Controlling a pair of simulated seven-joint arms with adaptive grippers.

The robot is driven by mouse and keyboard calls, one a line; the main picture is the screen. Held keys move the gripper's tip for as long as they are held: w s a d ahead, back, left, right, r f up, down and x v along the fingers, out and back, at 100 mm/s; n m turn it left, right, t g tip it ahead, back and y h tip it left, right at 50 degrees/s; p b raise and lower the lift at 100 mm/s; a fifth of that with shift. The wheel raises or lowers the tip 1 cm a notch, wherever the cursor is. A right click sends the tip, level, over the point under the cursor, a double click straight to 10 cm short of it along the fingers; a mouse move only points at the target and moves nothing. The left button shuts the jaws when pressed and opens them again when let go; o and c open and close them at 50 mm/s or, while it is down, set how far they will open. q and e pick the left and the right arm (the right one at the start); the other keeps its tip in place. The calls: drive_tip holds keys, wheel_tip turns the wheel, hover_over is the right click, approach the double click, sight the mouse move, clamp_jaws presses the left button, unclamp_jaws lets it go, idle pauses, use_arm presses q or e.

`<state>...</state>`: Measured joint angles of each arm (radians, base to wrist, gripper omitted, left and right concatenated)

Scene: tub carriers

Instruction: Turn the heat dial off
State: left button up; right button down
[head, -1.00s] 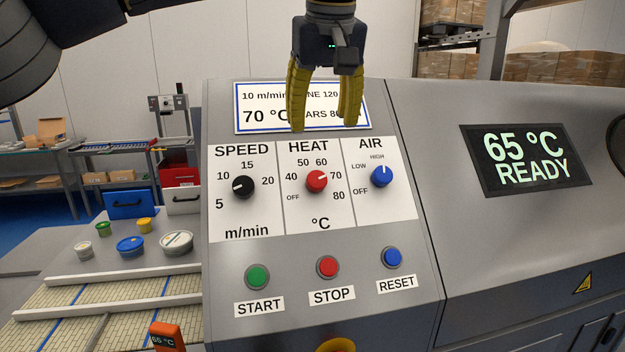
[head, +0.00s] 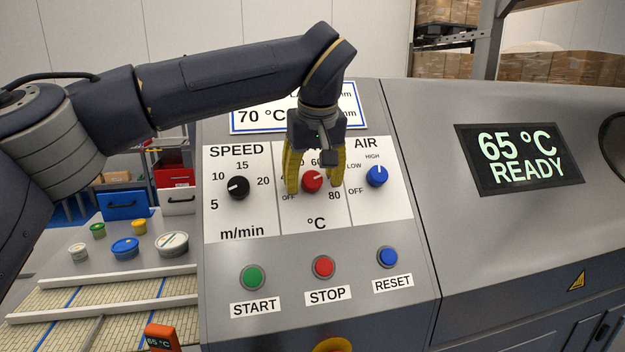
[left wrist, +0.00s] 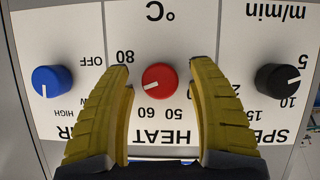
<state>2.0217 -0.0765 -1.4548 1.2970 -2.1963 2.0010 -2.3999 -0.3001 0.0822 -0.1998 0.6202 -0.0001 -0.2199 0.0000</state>
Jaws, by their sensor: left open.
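The red heat dial (head: 312,181) is on the white panel, under the HEAT label. Its white pointer is toward the 70 side, away from OFF. The dial also shows in the left wrist view (left wrist: 159,79), upside down. My left gripper (head: 317,187) is open, with one yellow finger on each side of the dial. In the left wrist view (left wrist: 159,66) gaps show between both fingers and the dial, so it is not gripped. The fingers hide part of the temperature scale. My right gripper is not in view.
The black speed dial (head: 238,187) and blue air dial (head: 376,176) flank the heat dial closely. Below are the green start (head: 252,277), red stop (head: 324,267) and blue reset (head: 387,257) buttons. The display (head: 518,158) reads 65 °C READY.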

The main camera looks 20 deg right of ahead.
use_arm(q)
drive_tip(key=shift+f, duration=0.15)
drive_tip(key=shift+c, duration=0.3)
clamp_jaws()
